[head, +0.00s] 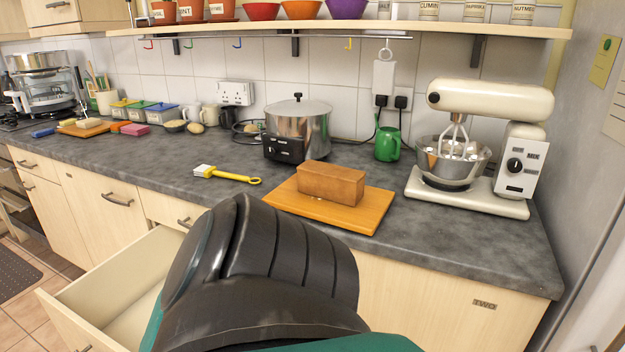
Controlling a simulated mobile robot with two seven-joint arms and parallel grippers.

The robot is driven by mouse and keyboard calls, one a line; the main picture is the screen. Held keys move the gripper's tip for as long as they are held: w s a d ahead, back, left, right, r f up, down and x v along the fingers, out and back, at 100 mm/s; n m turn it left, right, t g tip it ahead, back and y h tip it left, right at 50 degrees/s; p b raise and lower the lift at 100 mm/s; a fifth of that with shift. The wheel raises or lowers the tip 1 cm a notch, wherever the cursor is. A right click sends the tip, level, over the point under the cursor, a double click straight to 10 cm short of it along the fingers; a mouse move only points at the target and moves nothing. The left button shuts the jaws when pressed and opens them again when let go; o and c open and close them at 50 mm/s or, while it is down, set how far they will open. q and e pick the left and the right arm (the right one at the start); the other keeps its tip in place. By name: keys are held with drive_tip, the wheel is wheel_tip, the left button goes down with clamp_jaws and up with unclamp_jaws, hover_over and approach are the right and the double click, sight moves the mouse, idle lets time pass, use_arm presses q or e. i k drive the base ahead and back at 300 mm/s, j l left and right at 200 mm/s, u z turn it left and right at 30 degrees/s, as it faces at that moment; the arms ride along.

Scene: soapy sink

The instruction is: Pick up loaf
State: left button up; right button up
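The brown, brick-shaped loaf (331,184) lies on an orange-brown wooden cutting board (362,215) near the front edge of the dark grey counter. All of its top and long front side show. A large black part of my own arm rises in the bottom middle, in front of the counter and just short of the board in the picture. Neither of my grippers shows, so I cannot see their fingers or anything in them.
A yellow brush (227,175) lies left of the board. A cream stand mixer (490,140) stands to the right. An open drawer (110,280) juts out below left. A shelf (340,29) hangs above.

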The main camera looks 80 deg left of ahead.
sight(345, 186)
drive_tip(key=i+u, duration=0.25)
drive_tip(key=u, duration=0.15)
drive_tip(key=i+u, duration=0.55)
drive_tip(key=u, duration=1.75)
